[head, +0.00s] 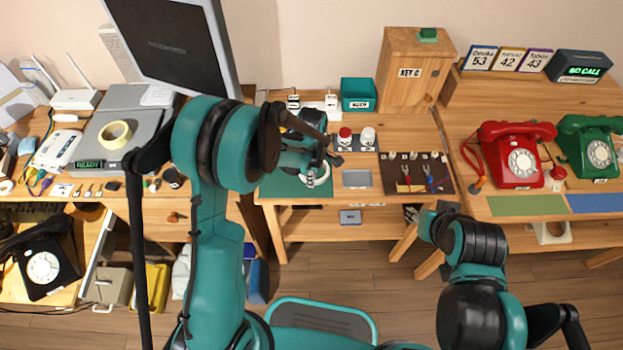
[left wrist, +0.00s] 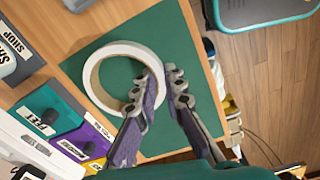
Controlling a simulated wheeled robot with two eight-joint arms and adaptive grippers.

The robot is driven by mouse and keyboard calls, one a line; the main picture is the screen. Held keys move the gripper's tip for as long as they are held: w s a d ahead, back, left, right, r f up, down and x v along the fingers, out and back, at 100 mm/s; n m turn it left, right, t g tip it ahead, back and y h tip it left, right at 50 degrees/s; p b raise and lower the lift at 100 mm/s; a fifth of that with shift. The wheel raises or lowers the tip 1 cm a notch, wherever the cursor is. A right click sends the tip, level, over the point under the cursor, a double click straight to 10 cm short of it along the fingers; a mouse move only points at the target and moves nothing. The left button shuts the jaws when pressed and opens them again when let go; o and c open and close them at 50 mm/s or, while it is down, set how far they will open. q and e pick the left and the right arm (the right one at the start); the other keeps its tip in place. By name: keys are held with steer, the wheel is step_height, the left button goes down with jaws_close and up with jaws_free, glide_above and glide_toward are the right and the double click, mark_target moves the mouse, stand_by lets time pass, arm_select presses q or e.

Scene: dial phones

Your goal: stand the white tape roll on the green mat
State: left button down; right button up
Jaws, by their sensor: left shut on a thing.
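The white tape roll (left wrist: 93,80) shows as a ring over the green mat (left wrist: 188,118) in the left wrist view. In the head view, part of the roll (head: 322,181) shows below my left gripper (head: 322,160), over the mat (head: 284,187). My left gripper (left wrist: 158,82) is shut on the roll's rim, one finger inside the ring and one outside. The ring's face is turned towards the wrist camera. I cannot tell whether the roll touches the mat. My right arm is at the lower right of the head view; its fingers cannot be made out.
A grey pad (head: 356,178) and a dark tool board (head: 440,180) lie farther right. A wooden key box (head: 410,75) stands behind.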

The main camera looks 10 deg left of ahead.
arm_select(q)
steer(key=shift+f, duration=0.1)
steer(key=c, duration=1.6)
jaws_free()
steer(key=shift+r, duration=0.2)
step_height(320, 180, up, 11)
steer(key=p, duration=0.4)
steer(key=s+a+r+m+t, duration=0.35)
steer(key=s+r+m, duration=0.45)
steer(key=r, duration=0.3)
steer(key=s+a+r+m+t, duration=0.1)
steer(key=s+a+m+t, duration=0.2)
steer(key=s+m, duration=0.6)
steer(key=shift+s+a+r+t, duration=0.25)
steer(key=shift+a+t, duration=0.1)
steer(key=shift+a, duration=0.05)
